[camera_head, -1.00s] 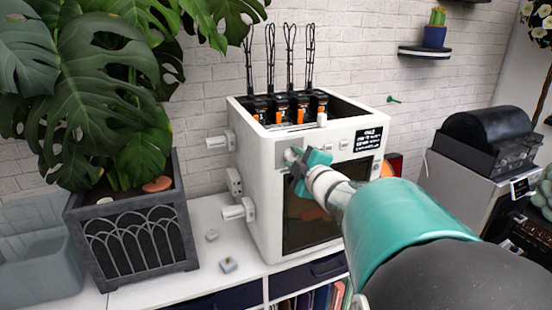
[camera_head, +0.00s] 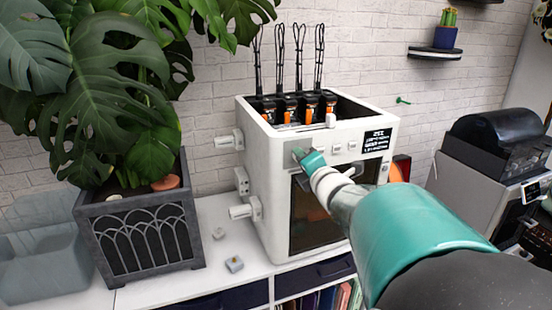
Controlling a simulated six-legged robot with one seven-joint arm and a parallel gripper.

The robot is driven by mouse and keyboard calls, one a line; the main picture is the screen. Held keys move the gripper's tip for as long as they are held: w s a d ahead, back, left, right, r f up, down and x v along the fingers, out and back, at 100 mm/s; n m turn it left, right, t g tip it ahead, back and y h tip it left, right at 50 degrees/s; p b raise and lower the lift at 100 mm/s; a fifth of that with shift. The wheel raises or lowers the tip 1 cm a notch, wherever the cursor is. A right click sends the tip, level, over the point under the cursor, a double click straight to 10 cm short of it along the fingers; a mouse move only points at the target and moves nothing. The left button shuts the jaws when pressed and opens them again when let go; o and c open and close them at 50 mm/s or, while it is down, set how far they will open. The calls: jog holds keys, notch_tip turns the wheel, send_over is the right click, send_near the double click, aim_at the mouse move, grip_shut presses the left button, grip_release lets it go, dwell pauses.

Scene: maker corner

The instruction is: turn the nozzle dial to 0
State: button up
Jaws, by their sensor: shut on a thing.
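The white 3D printer (camera_head: 262,185) stands on the white cabinet, with a dark front window and several toolheads in its open top. A small display (camera_head: 377,141) with white text sits at the upper right of its front; the text is too small to read surely. My gripper (camera_head: 299,156) is at the upper left of the printer's front panel. It is shut on the nozzle dial, which is mostly hidden behind the teal fingers. The dial's pointer and markings cannot be made out.
A large leafy plant in a dark planter (camera_head: 140,240) stands left of the printer. White spool holders (camera_head: 228,142) stick out from the printer's left side. Small parts (camera_head: 234,264) lie on the cabinet top (camera_head: 205,285). A grey and black machine (camera_head: 470,180) stands at the right.

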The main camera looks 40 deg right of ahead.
jog(key=shift+n, duration=0.6)
jog(key=o, duration=1)
jog(key=shift+w, duration=0.1)
jog(key=shift+c, duration=0.2)
jog(key=v, duration=1.4)
